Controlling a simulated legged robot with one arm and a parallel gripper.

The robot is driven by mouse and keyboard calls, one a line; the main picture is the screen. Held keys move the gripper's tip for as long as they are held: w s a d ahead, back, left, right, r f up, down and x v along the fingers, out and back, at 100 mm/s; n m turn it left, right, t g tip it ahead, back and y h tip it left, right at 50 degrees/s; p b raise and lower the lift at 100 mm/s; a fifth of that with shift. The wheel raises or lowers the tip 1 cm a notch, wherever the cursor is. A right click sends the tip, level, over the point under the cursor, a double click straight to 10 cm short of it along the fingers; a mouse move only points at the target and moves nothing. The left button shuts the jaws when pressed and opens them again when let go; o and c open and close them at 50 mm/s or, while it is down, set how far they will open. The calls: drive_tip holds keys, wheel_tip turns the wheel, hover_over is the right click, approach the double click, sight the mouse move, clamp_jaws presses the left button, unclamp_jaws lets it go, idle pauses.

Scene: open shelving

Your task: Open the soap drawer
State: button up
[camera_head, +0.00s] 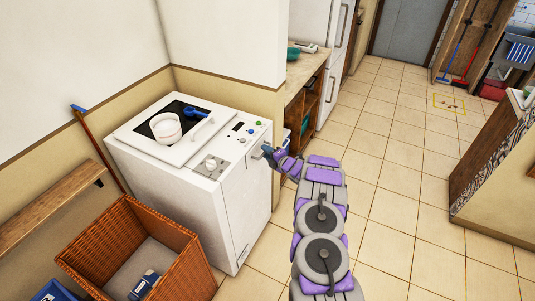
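A white washing machine (180,195) stands against the wall left of centre. On its top, near the front edge, is a grey panel (211,164) with a round whitish knob-like part. This may be the soap drawer, but I cannot tell for certain. A control panel (248,130) with a dark display and small coloured buttons lies to the right of it. My gripper (267,152) is at the machine's right edge, just below the control panel and to the right of the grey panel. Its fingers are too small to tell whether they are open, or whether they touch the machine.
A wicker basket (185,262) stands in front, left of my arm. A wooden shelf (45,205) is at the left. Tiled floor (400,190) is clear to the right.

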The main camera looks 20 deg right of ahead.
drive_tip(key=shift+d, duration=0.1)
clamp_jaws()
drive_tip(key=shift+f, duration=0.1)
drive_tip(key=shift+s, duration=0.1)
drive_tip(key=s+d+p, duration=0.8)
drive_tip(key=s+p, duration=0.1)
drive_tip(key=s, duration=0.1)
drive_tip(key=shift+s+d, duration=0.2)
drive_tip(key=shift+s, duration=0.2)
drive_tip(key=shift+f, duration=0.1)
drive_tip(key=shift+c, duration=1)
unclamp_jaws()
drive_tip(key=shift+w, duration=0.1)
drive_tip(key=shift+o, duration=1.2)
